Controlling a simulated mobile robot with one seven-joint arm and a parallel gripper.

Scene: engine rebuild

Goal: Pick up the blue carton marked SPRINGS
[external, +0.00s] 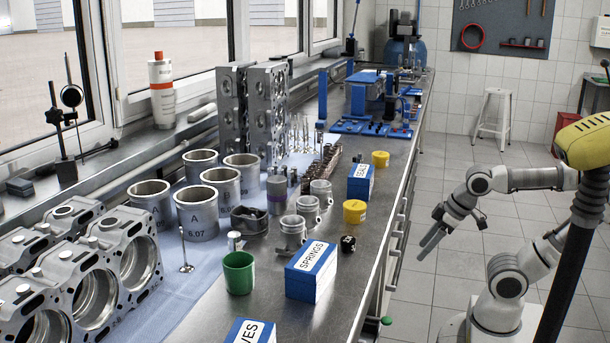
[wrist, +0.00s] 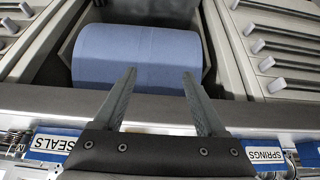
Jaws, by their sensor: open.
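The blue and white carton marked SPRINGS (external: 312,272) stands on the bench near its front edge in the external view. In the wrist view its label (wrist: 265,155) shows at the lower right, partly cut off by my gripper. My gripper (external: 430,243) is off the bench to the right of the carton, over the floor side. It is open and empty, and clear of the carton. In the wrist view its two fingers (wrist: 160,76) are spread in front of the cabinet front, with a blue roll beyond them.
A SEALS carton (external: 361,182), yellow cups (external: 355,212), a green cup (external: 239,272) and a small black part (external: 348,244) stand near the SPRINGS carton. Another blue carton (external: 250,332) is at the bottom edge. The blue roll (wrist: 138,55) sits in a cabinet recess between handled drawers.

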